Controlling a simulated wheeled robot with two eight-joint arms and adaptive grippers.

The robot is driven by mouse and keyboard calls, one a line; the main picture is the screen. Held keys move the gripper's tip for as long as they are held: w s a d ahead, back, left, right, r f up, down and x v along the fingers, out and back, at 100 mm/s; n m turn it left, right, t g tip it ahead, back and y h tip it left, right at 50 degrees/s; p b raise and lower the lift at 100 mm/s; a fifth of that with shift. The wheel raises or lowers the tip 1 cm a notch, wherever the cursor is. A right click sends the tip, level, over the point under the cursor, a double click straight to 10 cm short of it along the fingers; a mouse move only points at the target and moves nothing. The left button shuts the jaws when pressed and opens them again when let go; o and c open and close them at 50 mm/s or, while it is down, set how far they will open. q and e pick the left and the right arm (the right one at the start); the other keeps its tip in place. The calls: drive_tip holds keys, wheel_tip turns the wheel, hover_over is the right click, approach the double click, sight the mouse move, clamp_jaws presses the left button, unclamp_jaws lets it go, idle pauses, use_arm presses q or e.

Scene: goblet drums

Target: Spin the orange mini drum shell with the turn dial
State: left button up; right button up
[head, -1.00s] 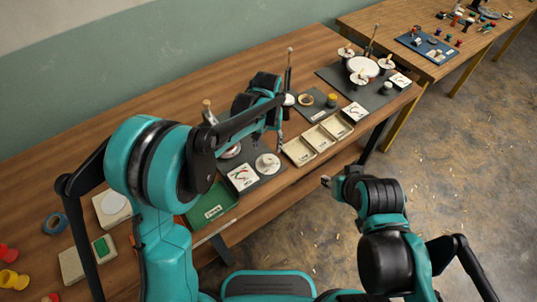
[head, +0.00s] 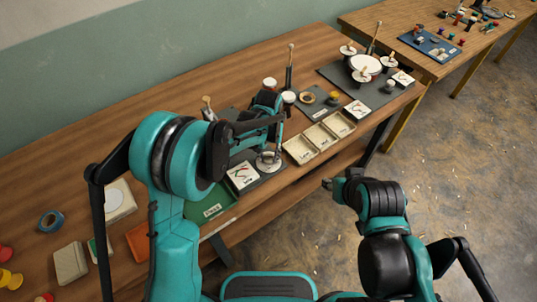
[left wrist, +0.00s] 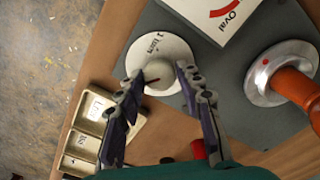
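The turn dial (left wrist: 150,50), a white disc with a pale central knob and a dark mark, lies on a dark grey board near the table's front; it also shows in the head view (head: 268,165). My left gripper (left wrist: 158,72) is open, its fingertips on either side of the knob with gaps visible. In the left wrist view, an orange-brown turned shape (left wrist: 297,88), perhaps the drum shell, stands on a silver disc (left wrist: 265,72) with a red dot. My left arm hides that area in the head view. My right gripper (head: 327,184) hangs off the table; its fingers are too small to read.
A white card (left wrist: 218,15) marked "Oval" lies beside the dial. Labelled cream trays (head: 320,137) stand right of the board, and a green tray (head: 212,208) to its left. An upright post (head: 290,68) stands behind.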

use_arm(q)
drive_tip(key=c, duration=0.5)
drive_tip(key=shift+m, duration=0.3)
drive_tip(key=m, duration=0.4)
drive_tip(key=shift+m, duration=0.3)
drive_tip(key=m, duration=0.9)
drive_tip(key=shift+m, duration=0.4)
drive_tip(key=m, duration=0.4)
drive_tip(key=shift+m, duration=0.3)
